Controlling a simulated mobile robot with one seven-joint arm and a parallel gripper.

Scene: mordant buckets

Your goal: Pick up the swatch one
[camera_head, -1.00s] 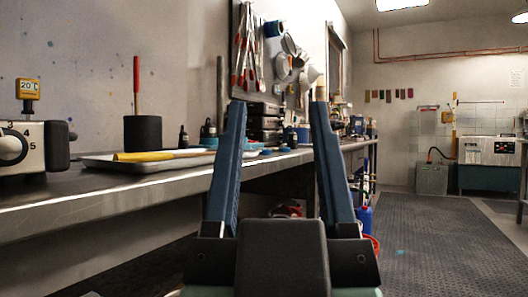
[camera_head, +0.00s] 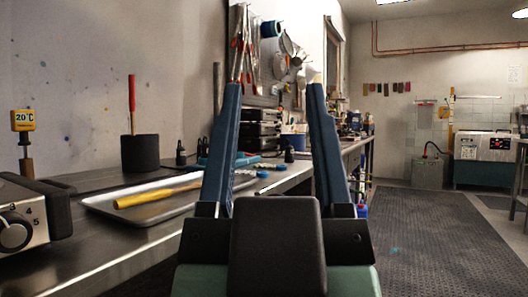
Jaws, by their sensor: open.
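My gripper (camera_head: 275,95) is in the foreground, its two long blue fingers pointing up and standing apart with nothing between them. A row of small colored swatches (camera_head: 387,89), green, reddish and brown, hangs high on the far wall, to the right of my gripper and well beyond it. I cannot tell which of them is swatch one. No swatch is near my fingers. My gripper's body hides part of the bench and floor behind it.
The metal bench (camera_head: 120,262) runs along the left wall. It bears a tray (camera_head: 180,210) with a yellow-handled tool (camera_head: 157,194), a black pot (camera_head: 140,153) and a dial device (camera_head: 30,215). Tools hang from a wall panel. The dark floor mat (camera_head: 430,235) at right is clear.

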